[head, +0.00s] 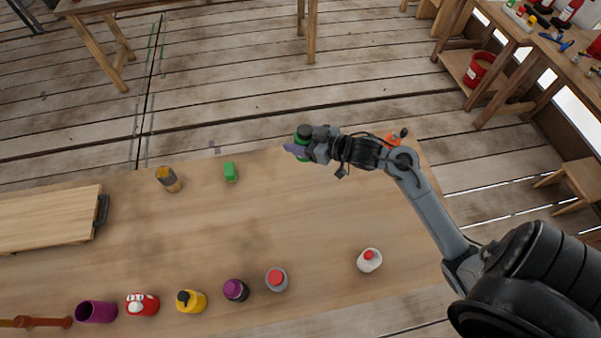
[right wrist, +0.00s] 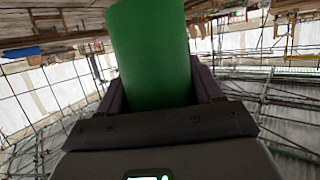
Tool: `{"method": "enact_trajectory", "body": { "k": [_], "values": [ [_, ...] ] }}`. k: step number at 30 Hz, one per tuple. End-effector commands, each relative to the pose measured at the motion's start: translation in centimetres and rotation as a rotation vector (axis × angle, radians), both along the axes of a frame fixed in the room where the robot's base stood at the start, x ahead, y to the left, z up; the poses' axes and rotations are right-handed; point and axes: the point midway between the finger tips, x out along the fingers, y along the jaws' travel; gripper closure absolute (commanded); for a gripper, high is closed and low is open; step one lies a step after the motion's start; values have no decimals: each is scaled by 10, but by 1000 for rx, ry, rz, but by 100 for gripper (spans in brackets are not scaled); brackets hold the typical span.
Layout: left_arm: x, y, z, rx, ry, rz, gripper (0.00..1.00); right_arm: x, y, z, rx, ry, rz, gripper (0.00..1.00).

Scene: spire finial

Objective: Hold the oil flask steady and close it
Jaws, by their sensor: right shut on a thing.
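My right gripper (head: 297,149) is shut on a green cylindrical flask (head: 302,154) by the table's far edge. The flask has a dark top, mostly beside and behind the fingers in the head view. In the right wrist view the flask's smooth green body (right wrist: 150,55) stands between the two purple fingers, and its ends are not fully seen. Whether it touches the table is not clear. My left gripper is not in view.
A board (head: 45,220) lies left. The middle is clear.

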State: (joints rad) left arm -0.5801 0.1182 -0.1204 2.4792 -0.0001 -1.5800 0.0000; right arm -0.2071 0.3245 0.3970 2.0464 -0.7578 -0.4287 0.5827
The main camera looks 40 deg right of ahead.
Motion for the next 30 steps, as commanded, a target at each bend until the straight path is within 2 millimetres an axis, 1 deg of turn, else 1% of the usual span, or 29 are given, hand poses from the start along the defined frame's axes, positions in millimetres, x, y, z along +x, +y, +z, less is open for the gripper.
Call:
{"method": "enact_trajectory", "body": {
  "k": [1, 3, 7, 10, 12, 16, 27, 30],
  "values": [
    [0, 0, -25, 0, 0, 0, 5, -3, -11, -28, 0, 1, -18, 100],
    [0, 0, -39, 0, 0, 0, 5, -8, -23, -44, 0, 1, -37, 100],
    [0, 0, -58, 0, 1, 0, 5, -13, -37, -67, 0, -1, -59, 100],
    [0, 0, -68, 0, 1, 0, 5, -17, -40, -80, 1, 0, -62, 100],
    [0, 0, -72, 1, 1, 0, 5, -18, -40, -86, 0, -1, -62, 100],
    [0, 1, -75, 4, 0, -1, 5, -19, -40, -92, 0, -2, -60, 100],
    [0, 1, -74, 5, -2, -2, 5, -20, -39, -92, 0, -1, -61, 100],
    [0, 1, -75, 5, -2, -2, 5, -17, -39, -94, 1, -2, -61, 100]
  ]
}}
